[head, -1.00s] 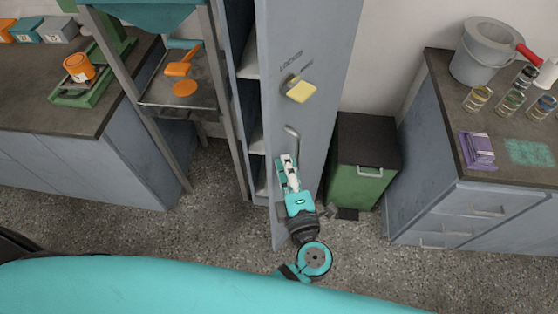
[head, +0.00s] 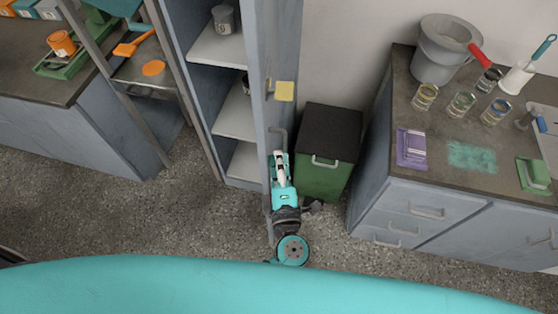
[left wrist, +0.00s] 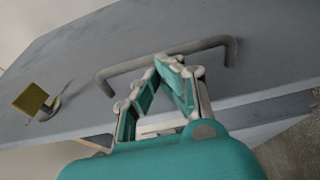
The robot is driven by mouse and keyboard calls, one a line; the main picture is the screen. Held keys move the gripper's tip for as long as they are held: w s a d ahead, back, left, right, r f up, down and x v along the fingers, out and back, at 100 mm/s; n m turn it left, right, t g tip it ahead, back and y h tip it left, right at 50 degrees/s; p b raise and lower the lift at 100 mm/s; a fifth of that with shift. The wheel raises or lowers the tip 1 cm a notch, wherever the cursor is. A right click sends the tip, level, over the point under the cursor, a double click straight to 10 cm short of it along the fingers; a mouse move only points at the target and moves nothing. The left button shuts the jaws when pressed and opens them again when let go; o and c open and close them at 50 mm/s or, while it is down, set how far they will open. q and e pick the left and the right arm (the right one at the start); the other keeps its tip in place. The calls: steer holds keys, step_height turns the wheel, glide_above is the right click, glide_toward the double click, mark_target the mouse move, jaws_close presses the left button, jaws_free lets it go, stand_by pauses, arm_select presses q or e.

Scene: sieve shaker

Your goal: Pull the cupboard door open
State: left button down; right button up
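The tall grey cupboard (head: 178,42) stands in the middle of the head view, with its shelves showing. Its door (head: 283,52) is swung wide open and appears nearly edge-on. The door's bar handle (head: 284,133) also crosses the left wrist view (left wrist: 205,45). My left gripper (head: 279,158) is at the handle's lower part; in the left wrist view its fingertips (left wrist: 157,73) are close together at the bar and appear shut on it. The fingers partly hide the bar. My right gripper is not in view.
A green bin with a dark lid (head: 330,135) stands just right of the door. A bench with drawers (head: 425,200) stands farther right, holding a bucket (head: 445,50) and jars. A yellow tag (head: 284,91) hangs on the door. Floor to the left is clear.

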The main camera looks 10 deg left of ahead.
arm_select(q)
steer(key=shift+d, duration=0.15)
steer(key=shift+f, duration=0.1)
stand_by(0.3)
steer(key=v, duration=1.2)
